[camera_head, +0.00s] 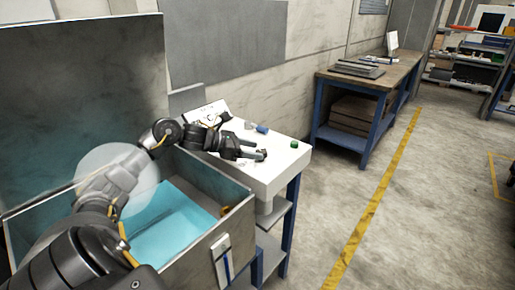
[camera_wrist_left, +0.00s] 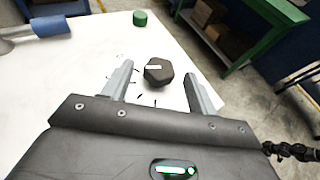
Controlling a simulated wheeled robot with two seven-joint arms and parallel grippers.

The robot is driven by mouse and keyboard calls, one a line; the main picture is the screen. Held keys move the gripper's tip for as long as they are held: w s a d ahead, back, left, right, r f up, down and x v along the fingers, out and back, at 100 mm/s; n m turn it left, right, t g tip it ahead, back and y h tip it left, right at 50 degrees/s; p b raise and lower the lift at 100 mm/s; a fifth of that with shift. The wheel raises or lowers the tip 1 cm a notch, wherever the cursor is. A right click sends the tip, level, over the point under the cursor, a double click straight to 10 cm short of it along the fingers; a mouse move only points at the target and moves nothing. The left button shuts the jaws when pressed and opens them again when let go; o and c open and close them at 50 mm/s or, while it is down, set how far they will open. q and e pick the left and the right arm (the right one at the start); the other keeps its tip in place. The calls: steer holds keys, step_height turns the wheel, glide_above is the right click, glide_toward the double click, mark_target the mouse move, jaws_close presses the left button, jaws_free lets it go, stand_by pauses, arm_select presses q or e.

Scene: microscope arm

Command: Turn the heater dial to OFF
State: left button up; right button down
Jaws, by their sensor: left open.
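The heater dial (camera_wrist_left: 160,72) is a dark faceted knob with a short white line on its top, lying roughly crosswise in the left wrist view. Black tick marks surround it on the white top (camera_wrist_left: 75,90); their labels are too small to read. My left gripper (camera_head: 257,149) is open over the white top in the head view. In the left wrist view its two fingers (camera_wrist_left: 158,78) stand on either side of the dial, with gaps on both sides. I cannot tell their height against the dial. My right gripper is not in view.
A green cap (camera_head: 294,144) and a blue piece (camera_head: 262,129) sit on the white top. A grey open-topped box (camera_head: 205,178) with a turquoise inside stands beside it, under my left arm.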

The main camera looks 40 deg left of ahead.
arm_select(q)
steer(key=shift+x, duration=1)
